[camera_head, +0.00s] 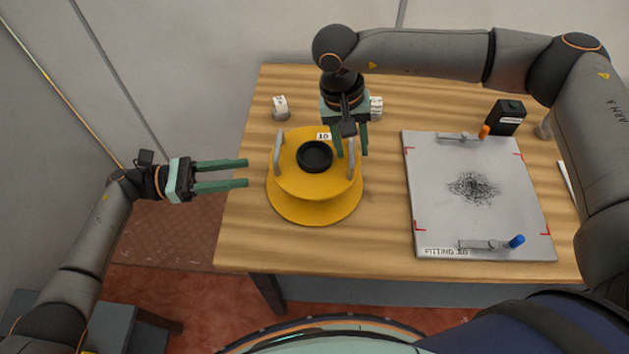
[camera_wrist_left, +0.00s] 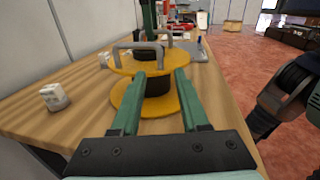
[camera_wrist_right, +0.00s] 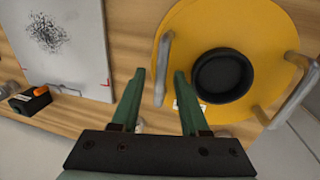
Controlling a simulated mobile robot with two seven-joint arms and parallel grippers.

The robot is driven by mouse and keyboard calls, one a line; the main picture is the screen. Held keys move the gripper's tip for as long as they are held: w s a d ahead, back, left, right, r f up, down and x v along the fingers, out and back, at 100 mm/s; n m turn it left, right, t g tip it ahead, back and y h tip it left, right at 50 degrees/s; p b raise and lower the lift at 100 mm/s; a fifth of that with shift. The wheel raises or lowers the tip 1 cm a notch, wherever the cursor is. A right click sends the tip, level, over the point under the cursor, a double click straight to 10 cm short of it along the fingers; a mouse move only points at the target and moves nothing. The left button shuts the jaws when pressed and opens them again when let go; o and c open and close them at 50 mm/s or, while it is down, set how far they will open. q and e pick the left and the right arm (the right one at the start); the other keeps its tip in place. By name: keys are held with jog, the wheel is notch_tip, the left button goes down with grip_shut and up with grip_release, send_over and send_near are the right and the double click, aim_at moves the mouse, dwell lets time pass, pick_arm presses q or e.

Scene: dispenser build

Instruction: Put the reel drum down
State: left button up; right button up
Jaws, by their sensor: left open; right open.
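The yellow reel drum (camera_head: 309,192) stands upright on the wooden table, with a black hub in its top and two grey handles. It also shows in the left wrist view (camera_wrist_left: 129,64) and the right wrist view (camera_wrist_right: 266,34). My left gripper (camera_head: 247,173) is open and empty, left of the drum and apart from it. My right gripper (camera_head: 351,154) is open above the drum's right handle. In the right wrist view that handle (camera_wrist_right: 164,65) lies just beyond the fingertips, between them. I cannot tell whether a finger touches it.
A grey fitting jig board (camera_head: 430,190) with orange and blue clamps lies to the right of the drum. A small white-topped item (camera_head: 280,108) stands behind the drum at left. A black box (camera_head: 508,118) is at the back right. The table's front strip is clear.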

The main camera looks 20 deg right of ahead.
jog(key=shift+r, duration=0.15)
pick_arm(q)
jog(key=a, duration=0.3)
jog(key=shift+w+a, duration=0.2)
jog(key=shift+a, duration=0.15)
pick_arm(e)
notch_tip(320, 180, up, 12)
jog(key=a, duration=0.2)
jog(key=shift+w+a+f, duration=0.15)
jog(key=shift+w+f, duration=0.1)
jog(key=shift+w, duration=0.1)
